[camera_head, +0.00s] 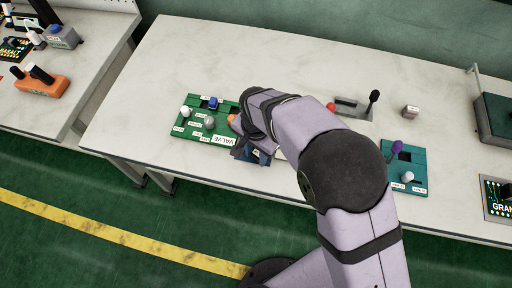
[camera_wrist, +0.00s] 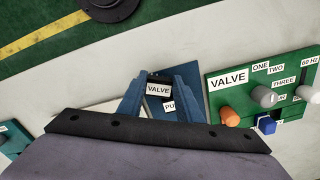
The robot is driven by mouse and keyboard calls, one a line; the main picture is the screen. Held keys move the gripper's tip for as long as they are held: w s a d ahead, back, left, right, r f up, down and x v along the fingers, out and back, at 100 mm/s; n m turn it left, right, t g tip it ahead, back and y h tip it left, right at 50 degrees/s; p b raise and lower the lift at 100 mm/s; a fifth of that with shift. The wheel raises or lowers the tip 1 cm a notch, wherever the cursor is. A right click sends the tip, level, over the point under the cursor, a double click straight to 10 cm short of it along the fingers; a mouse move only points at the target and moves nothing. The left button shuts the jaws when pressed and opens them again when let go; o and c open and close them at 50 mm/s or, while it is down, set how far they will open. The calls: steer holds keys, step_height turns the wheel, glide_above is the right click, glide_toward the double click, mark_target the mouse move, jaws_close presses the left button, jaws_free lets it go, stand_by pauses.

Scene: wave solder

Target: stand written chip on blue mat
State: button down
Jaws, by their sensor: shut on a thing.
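In the wrist view, my gripper (camera_wrist: 160,78) is shut on a small dark chip (camera_wrist: 158,80) with a white label that reads VALVE (camera_wrist: 158,89). The label faces the wrist camera. The blue mat (camera_wrist: 198,108) lies under and behind the gripper, with a white label starting "PU" (camera_wrist: 169,106) partly covered by a finger. I cannot tell whether the chip touches the mat. In the head view, the mat (camera_head: 241,155) shows at the front edge of the table, mostly hidden by my arm, and the chip is not clearly visible.
A green panel marked VALVE (camera_head: 186,131) with several knobs stands close to the left of the gripper; its orange knob (camera_wrist: 231,117) is nearest. A teal panel (camera_head: 417,157) with levers lies to the right. A small labelled block (camera_head: 411,111) stands behind it.

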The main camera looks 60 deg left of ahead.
mark_target(256, 157)
steer(key=shift+f, duration=0.4)
steer(key=c, duration=1.2)
jaws_free()
steer(key=shift+r, duration=0.1)
steer(key=shift+r+b, duration=1.1)
steer(key=shift+r, duration=2.5)
